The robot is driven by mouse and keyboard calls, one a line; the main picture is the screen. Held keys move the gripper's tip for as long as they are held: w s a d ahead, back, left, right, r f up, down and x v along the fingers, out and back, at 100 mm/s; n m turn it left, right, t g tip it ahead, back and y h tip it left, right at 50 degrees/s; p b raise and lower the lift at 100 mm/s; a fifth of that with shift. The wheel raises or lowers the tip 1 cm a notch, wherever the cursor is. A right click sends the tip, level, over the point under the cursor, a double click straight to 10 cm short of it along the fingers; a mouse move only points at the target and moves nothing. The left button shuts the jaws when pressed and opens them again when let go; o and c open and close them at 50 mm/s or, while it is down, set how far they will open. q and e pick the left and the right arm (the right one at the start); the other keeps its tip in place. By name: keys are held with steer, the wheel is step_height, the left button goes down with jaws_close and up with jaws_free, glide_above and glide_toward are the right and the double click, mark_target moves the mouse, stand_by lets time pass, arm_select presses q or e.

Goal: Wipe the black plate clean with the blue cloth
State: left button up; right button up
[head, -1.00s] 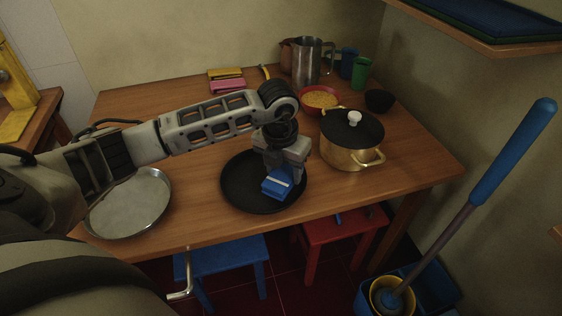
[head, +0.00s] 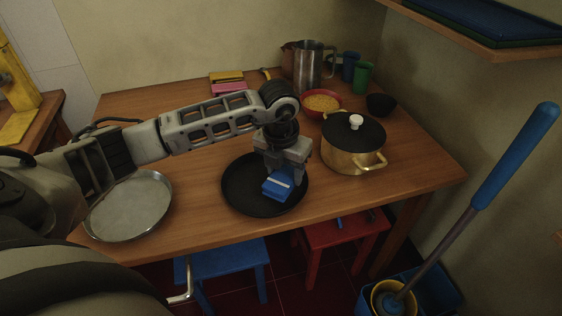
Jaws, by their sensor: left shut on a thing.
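The black plate (head: 241,190) lies on the wooden table near its front edge. The blue cloth (head: 275,187) is a small folded block with a pale stripe, low over the plate's right half. My left gripper (head: 281,176) points down over the plate and is shut on the cloth. I cannot tell whether the cloth touches the plate. The arm and gripper hide the plate's upper right part. No marks on the plate can be made out. My right gripper is not in view.
A metal tray (head: 130,207) lies left of the plate. A brass pot with a black lid (head: 352,153) stands close on the right. Behind are a red bowl (head: 322,104), a steel pitcher (head: 308,68), cups and a black bowl (head: 381,104). Bare table (head: 215,220) shows in front.

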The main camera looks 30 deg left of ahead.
mark_target(289, 169)
arm_select(q)
steer(key=shift+s+d, duration=0.1)
steer(key=shift+d, duration=0.05)
steer(key=shift+w, duration=0.35)
steer(key=shift+w+a+b, duration=0.2)
steer(key=shift+w+b, duration=0.35)
steer(key=shift+w, duration=0.25)
steer(key=shift+s+a+r+p, duration=0.2)
steer(key=shift+s+a+p, duration=0.1)
steer(key=shift+s+a, duration=0.65)
steer(key=shift+s, duration=0.35)
steer(key=shift+w+d+b, duration=0.2)
steer(key=shift+w+d, duration=0.3)
steer(key=shift+w, duration=0.15)
steer(key=shift+w+d+b, duration=0.2)
steer(key=shift+w+d, duration=0.25)
steer(key=shift+w, duration=0.2)
steer(key=shift+r, duration=0.1)
steer(key=shift+r+p, duration=2.2)
steer(key=shift+r, duration=0.8)
